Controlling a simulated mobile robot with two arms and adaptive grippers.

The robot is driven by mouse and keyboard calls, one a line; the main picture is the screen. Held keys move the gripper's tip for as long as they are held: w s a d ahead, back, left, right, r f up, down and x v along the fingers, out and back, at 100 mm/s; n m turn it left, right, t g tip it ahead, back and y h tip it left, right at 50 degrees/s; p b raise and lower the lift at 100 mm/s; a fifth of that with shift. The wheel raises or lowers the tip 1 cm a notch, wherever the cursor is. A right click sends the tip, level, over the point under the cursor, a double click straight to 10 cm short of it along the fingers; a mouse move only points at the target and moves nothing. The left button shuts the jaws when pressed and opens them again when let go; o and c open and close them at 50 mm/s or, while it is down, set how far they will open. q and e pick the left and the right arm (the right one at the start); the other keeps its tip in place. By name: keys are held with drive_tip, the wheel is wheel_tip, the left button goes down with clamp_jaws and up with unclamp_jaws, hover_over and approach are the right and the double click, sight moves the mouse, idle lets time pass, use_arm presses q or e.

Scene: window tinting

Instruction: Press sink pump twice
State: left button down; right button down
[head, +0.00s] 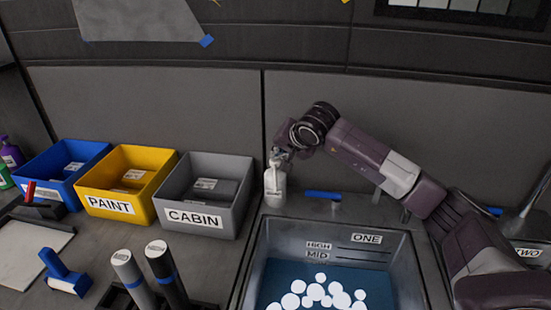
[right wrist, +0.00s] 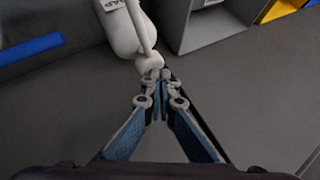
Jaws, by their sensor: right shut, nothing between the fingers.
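The sink pump is a white bottle (head: 275,188) with a pump top, standing upright on the counter at the back left of the sink (head: 428,262). It also shows in the right wrist view (right wrist: 122,32), with its pale pump head close to my fingertips. My right gripper (head: 276,158) is shut with nothing between its fingers. Its fingertips (right wrist: 159,82) are at the pump's top; I cannot tell whether they touch it. The gripper partly hides the pump head in the head view. My left gripper is not in view.
Blue (head: 88,153), yellow (head: 155,160) and grey (head: 238,185) bins stand left of the pump. A blue bar (head: 322,195) lies on the counter to its right. The sink holds blue liquid with white foam. A wall rises behind.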

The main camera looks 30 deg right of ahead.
drive_tip(key=shift+s+a+f, duration=0.1)
drive_tip(key=shift+f, duration=0.4)
drive_tip(key=shift+r, duration=0.1)
drive_tip(key=shift+r+p, duration=0.6)
drive_tip(key=shift+r, duration=0.7)
drive_tip(key=shift+w+r, duration=0.15)
drive_tip(key=shift+w, duration=0.05)
drive_tip(key=shift+r, duration=0.2)
drive_tip(key=shift+r+p, duration=1.45)
drive_tip(key=shift+r, duration=0.8)
